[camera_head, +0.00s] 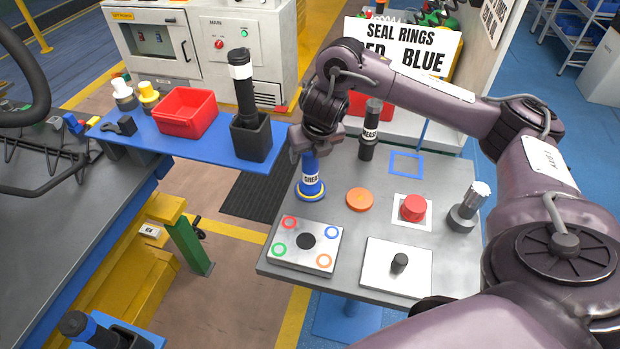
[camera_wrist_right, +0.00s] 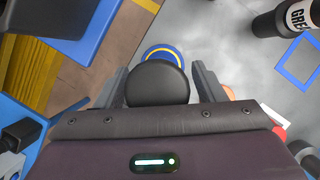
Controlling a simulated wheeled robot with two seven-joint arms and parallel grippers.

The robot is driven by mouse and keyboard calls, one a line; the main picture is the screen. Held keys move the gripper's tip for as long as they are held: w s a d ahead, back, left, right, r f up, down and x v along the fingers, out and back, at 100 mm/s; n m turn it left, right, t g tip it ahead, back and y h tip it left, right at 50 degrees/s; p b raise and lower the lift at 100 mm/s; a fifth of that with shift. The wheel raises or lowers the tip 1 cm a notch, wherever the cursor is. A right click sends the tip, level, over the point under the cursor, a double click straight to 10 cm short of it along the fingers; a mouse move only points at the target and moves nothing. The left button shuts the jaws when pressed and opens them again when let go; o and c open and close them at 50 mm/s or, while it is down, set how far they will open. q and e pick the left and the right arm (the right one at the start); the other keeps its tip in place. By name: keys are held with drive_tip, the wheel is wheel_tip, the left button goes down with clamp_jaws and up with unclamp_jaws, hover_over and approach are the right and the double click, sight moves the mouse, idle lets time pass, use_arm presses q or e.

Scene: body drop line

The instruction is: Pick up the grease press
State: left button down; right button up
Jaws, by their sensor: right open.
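A blue grease press (camera_head: 311,176) with a white label and a yellow-ringed blue base stands upright on the grey table. My right gripper (camera_head: 308,150) is directly above it, pointing down, and hides its upper part. In the right wrist view the round black top of this press (camera_wrist_right: 157,83) lies between the two open fingers of my gripper (camera_wrist_right: 161,88). I cannot tell whether a finger touches it. A second, black press (camera_head: 369,132) with a grease label stands farther back; it also shows in the right wrist view (camera_wrist_right: 272,24). My left gripper is not in view.
The grey table (camera_head: 340,262) also bears a plate with coloured rings (camera_head: 305,240), an orange disc (camera_head: 360,199), a red button (camera_head: 413,207), a white plate with a black knob (camera_head: 397,270) and a metal-topped cylinder (camera_head: 467,208). A blue shelf (camera_head: 205,146) with a red bin (camera_head: 185,113) is at left.

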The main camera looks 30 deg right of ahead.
clamp_jaws()
drive_tip(key=shift+r, duration=0.1)
idle(0.3)
drive_tip(key=shift+r, duration=0.15)
